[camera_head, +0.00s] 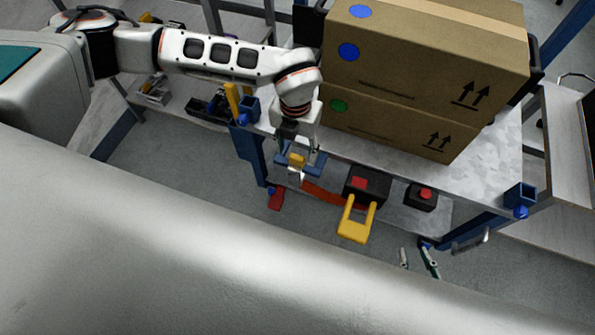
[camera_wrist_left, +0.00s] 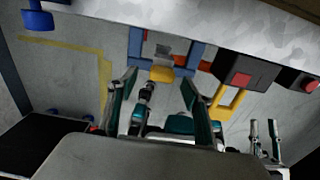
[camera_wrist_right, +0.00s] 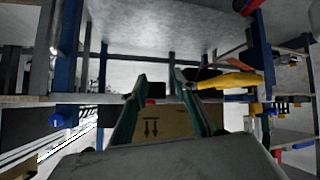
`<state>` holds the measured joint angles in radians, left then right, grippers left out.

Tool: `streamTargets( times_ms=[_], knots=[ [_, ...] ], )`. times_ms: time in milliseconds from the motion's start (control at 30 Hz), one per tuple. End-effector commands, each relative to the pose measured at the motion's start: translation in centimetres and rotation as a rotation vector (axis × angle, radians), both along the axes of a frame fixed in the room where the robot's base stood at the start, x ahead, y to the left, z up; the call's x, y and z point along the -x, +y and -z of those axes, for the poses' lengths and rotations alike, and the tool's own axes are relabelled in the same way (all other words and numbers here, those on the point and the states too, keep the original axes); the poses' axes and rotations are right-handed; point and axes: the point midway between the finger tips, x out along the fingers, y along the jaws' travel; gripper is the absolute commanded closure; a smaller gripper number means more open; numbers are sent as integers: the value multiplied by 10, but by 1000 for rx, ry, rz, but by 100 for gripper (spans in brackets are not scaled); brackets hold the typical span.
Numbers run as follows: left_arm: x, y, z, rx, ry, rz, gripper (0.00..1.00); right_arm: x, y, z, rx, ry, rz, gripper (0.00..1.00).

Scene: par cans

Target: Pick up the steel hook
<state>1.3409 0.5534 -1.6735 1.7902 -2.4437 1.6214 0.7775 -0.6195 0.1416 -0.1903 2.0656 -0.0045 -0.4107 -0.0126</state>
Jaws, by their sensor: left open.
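A grey metal piece (camera_wrist_left: 164,50) with a yellow block (camera_wrist_left: 162,74) sits between blue prongs (camera_wrist_left: 136,42) below the table edge. It seems to be the steel hook, but its shape is unclear. In the head view the yellow block (camera_head: 297,160) is just below my left wrist. My left gripper (camera_wrist_left: 160,90) is open and empty, its teal fingers on either side of the line to the yellow block, apart from it. My right gripper (camera_head: 417,258) is open low at the right, with nothing between its fingers (camera_wrist_right: 160,90).
Cardboard boxes (camera_head: 425,62) fill much of the metal table (camera_head: 490,165). A black box with a red top (camera_head: 367,184) and yellow U-shaped handle (camera_head: 357,222) is at the front edge, right of my left gripper. Another red-topped black box (camera_head: 421,197) is beside it. Floor below is open.

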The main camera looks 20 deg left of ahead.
Motion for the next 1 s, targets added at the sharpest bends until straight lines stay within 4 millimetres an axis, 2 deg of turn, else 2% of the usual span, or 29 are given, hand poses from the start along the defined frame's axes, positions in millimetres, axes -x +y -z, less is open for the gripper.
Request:
streamTargets(
  times_ms=[33, 200, 467, 500, 667, 700, 1000],
  knots=[
    [3, -2, 12, 0, 7, 1, 50, 2, 0, 5, 3, 7, 0, 71],
    [4, -3, 36, 0, 8, -2, 50, 5, -2, 13, 7, 16, -2, 71],
    [3, -4, 38, 1, 2, 0, 50, -5, -1, 1, 4, -11, -3, 71],
    [3, -4, 38, 1, 2, 0, 55, -6, -1, 0, 3, -13, -4, 71],
    [3, -4, 38, 1, 2, 0, 97, -6, 0, 0, 3, -14, -4, 71],
    [3, -4, 38, 1, 2, 0, 100, -6, 0, 0, 3, -13, -4, 71],
    [2, -3, 37, 1, 2, -1, 100, -3, 0, 5, 5, -3, -4, 71]
  ],
)
